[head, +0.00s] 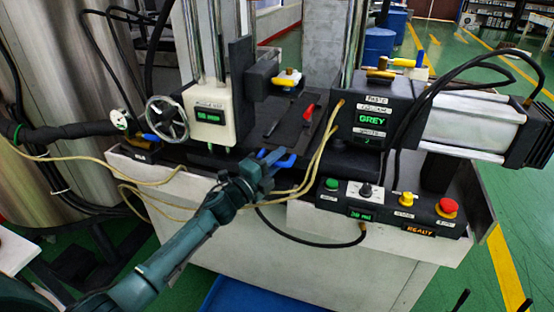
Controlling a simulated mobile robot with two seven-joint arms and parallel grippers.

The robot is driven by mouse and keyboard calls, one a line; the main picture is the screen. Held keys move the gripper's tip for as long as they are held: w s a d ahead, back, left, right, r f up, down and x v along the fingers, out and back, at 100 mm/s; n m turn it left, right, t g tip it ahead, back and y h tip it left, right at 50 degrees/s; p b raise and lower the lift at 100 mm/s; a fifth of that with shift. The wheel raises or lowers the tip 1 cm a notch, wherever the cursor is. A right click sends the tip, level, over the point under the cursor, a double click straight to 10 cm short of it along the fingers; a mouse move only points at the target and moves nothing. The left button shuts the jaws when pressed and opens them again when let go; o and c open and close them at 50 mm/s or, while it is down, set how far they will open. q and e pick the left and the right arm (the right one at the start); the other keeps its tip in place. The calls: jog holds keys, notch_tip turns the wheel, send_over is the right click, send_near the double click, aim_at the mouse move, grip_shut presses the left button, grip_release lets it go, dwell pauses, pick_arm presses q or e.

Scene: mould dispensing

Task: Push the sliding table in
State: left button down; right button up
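The sliding table (286,122) is the dark plate between the white dispensing head and the black unit on the right. A black and a red lever handle (308,112) show on it. A bright blue handle-like part (284,160) is at its front edge. My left gripper (262,163) is right at this blue part, its fingers pointing away from me. Its fingertips are small and dark, so I cannot tell whether they close on the blue part. Two dark tips at the lower right edge look like my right gripper (492,302); they are wide apart with nothing between them.
The white machine base (330,262) fills the middle. A control box (388,207) with green, yellow and red buttons sits at its front right. A handwheel (167,119) is on the left. Beige hoses (318,165) and black cables hang close to my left gripper.

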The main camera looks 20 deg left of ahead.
pick_arm(q)
jog(key=c, duration=1.5)
grip_release()
jog(key=shift+w+r, duration=0.2)
jog(key=shift+r, duration=0.35)
jog(key=shift+o, duration=0.5)
jog(key=shift+f, duration=0.1)
jog(key=shift+f, duration=0.2)
pick_arm(e)
jog(key=shift+d, duration=0.1)
pick_arm(q)
jog(key=b+v, duration=0.1)
jog(key=v, duration=1.2)
pick_arm(e)
jog(key=shift+w+f, duration=0.2)
jog(key=shift+w, duration=0.05)
pick_arm(q)
jog(key=shift+s, duration=0.1)
pick_arm(e)
jog(key=shift+f, duration=0.1)
